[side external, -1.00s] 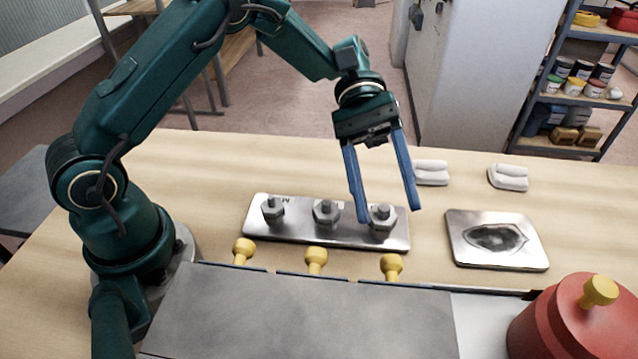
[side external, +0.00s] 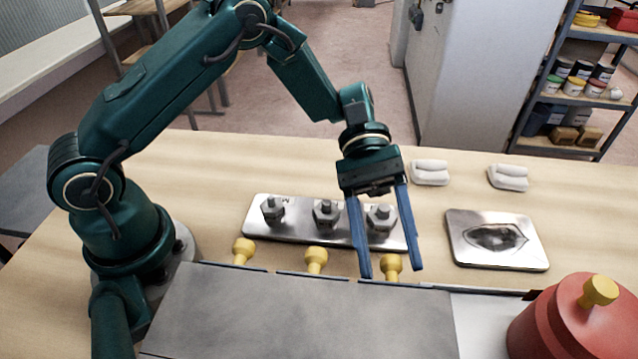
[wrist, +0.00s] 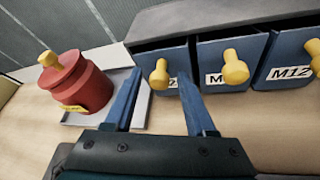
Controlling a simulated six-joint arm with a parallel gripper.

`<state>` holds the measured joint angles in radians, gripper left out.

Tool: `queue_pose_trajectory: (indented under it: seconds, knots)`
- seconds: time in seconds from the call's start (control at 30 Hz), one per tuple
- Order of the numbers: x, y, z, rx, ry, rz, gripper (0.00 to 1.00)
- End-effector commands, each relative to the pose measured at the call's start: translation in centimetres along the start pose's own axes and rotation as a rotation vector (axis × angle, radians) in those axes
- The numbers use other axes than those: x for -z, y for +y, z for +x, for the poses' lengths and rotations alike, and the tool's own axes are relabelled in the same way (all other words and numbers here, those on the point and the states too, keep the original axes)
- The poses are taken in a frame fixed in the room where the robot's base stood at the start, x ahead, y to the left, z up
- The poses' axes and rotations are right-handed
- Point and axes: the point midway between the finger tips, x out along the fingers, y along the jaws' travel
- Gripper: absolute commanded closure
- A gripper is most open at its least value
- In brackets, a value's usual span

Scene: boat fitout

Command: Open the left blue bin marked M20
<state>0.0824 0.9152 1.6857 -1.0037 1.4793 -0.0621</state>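Three blue bins with yellow knobs sit side by side in the wrist view. The left bin (wrist: 166,54) has a label partly hidden by its knob (wrist: 159,76) and my finger, so I cannot read it in full. That knob also shows at the right end of the row in the side external view (side external: 391,264). My gripper (side external: 391,272) is open and empty, its blue fingers pointing down. In the wrist view its fingertips (wrist: 160,73) appear on either side of the left knob, with no clear contact.
The middle bin (wrist: 215,55) and the M12 bin (wrist: 292,52) are alongside. A metal plate with three nut-topped studs (side external: 290,233) lies behind the knobs. A red lidded pot (side external: 560,325) stands at right. A steel plate (side external: 460,250) and white pads (side external: 430,172) lie beyond.

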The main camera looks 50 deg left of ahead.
Motion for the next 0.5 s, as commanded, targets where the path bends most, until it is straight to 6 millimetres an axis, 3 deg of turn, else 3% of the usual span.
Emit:
queue_pose_trajectory:
  seconds: [0.03,0.1,0.13,0.5]
  knots:
    - [0.0,0.0,-0.01,0.0,0.0,0.0,0.67]
    - [-0.01,0.0,-0.02,0.0,0.0,0.0,0.94]
    - [-0.01,0.0,-0.02,0.0,0.0,0.0,1.0]
    - [-0.01,0.0,-0.04,0.0,0.0,0.0,1.0]
